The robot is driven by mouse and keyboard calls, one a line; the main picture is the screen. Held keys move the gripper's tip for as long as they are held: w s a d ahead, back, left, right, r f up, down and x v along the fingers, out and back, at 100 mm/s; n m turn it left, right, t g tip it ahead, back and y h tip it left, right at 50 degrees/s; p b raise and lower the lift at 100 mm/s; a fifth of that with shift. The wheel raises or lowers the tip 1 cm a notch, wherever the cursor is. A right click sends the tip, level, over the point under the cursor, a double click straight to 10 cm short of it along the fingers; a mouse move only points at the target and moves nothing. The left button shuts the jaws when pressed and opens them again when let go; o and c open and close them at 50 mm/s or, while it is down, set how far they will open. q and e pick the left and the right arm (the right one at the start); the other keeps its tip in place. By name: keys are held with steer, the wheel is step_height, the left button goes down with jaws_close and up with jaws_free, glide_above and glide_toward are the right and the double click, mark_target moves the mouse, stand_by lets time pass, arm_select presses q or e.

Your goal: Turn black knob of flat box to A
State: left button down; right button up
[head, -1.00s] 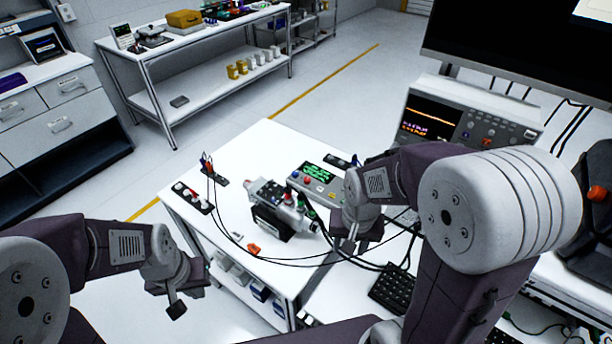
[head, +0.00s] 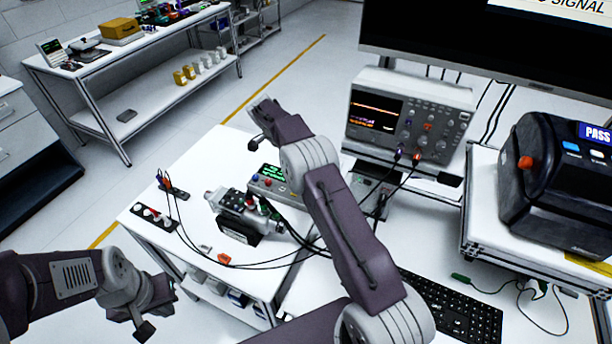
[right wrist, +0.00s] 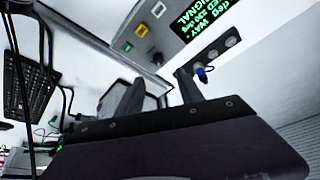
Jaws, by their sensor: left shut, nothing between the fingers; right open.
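A flat grey box (head: 262,187) with a green-text display stands on the white table, partly hidden behind my right arm in the head view. In the right wrist view the box (right wrist: 120,12) shows coloured buttons, the display and a black knob (right wrist: 156,57). The knob's pointer setting is too small to read. My right gripper (head: 260,124) is raised beyond the box in the head view. In the right wrist view its two fingers (right wrist: 160,94) are apart, empty and short of the knob. My left gripper (head: 150,318) is shut and empty, low at the left, off the table.
A metal device on a black block (head: 237,215) stands left of the box, with black cables running right. A switch strip (head: 153,217) lies at the table's left. A dark socket strip (right wrist: 207,62) lies beside the box. An oscilloscope (head: 405,125) stands to the right.

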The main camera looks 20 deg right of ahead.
steer(key=p+x, duration=0.2)
steer(key=x, duration=0.7)
steer(key=shift+s+a, duration=0.1)
steer(key=shift+a, duration=0.05)
steer(key=shift+f, duration=0.5)
jaws_close()
